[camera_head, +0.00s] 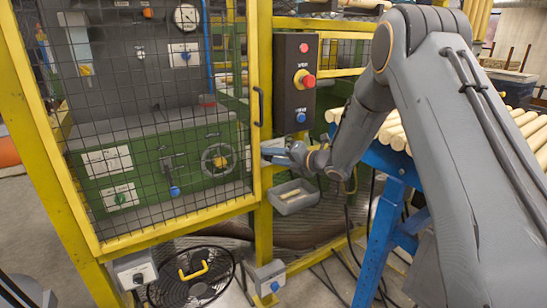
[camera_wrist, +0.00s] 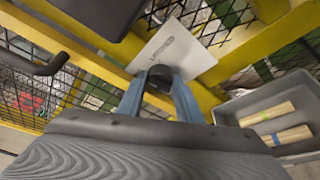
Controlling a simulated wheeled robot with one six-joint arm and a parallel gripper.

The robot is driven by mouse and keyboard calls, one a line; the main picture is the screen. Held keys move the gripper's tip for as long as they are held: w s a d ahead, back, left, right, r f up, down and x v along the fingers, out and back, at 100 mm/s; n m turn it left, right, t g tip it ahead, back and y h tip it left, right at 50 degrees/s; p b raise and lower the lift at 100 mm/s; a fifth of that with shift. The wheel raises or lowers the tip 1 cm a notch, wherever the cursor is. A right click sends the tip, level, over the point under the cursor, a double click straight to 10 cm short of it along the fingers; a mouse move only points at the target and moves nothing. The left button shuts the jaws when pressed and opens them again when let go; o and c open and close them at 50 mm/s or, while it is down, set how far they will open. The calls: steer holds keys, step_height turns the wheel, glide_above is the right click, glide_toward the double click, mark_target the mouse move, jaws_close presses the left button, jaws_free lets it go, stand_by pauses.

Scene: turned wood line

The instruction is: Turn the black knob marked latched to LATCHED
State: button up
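The black knob (camera_wrist: 160,77) is in the wrist view, between the tips of my gripper's blue fingers (camera_wrist: 160,90). The fingers flank it closely on both sides and appear to touch it. Behind it is a tilted white plate (camera_wrist: 178,48) with lettering that reads LATCHED, seen at a slant. Which way the knob points is hard to tell. In the head view my gripper (camera_head: 288,154) is at the yellow post by the cage door, and it hides the knob and its plate there.
A grey bin (camera_head: 292,197) with wooden pieces (camera_wrist: 276,124) hangs right beside my gripper. The yellow mesh door (camera_head: 160,110) has a dark handle (camera_head: 257,107). A black button box (camera_head: 295,80) is above. A blue stand (camera_head: 385,205) with wooden rods is at right.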

stand_by(0.3)
steer(key=m+y+b, duration=0.1)
steer(key=m+b, duration=0.2)
steer(key=shift+w+d+f+y, duration=0.1)
steer(key=shift+f+y, duration=0.25)
steer(key=shift+y, duration=0.05)
steer(key=m+y+b, duration=0.1)
steer(key=m, duration=0.2)
steer(key=m+t+b, duration=0.1)
steer(key=m+b, duration=0.1)
steer(key=m, duration=0.1)
steer(key=shift+f+y, duration=0.15)
steer(key=shift+y, duration=0.25)
steer(key=shift+m+t, duration=0.3)
steer(key=shift+t, duration=0.1)
steer(key=o, duration=0.8)
steer(key=shift+c, duration=0.2)
steer(key=shift+d, duration=0.1)
steer(key=b+v, duration=0.1)
steer(key=v, duration=0.6)
steer(key=shift+s+d, duration=0.25)
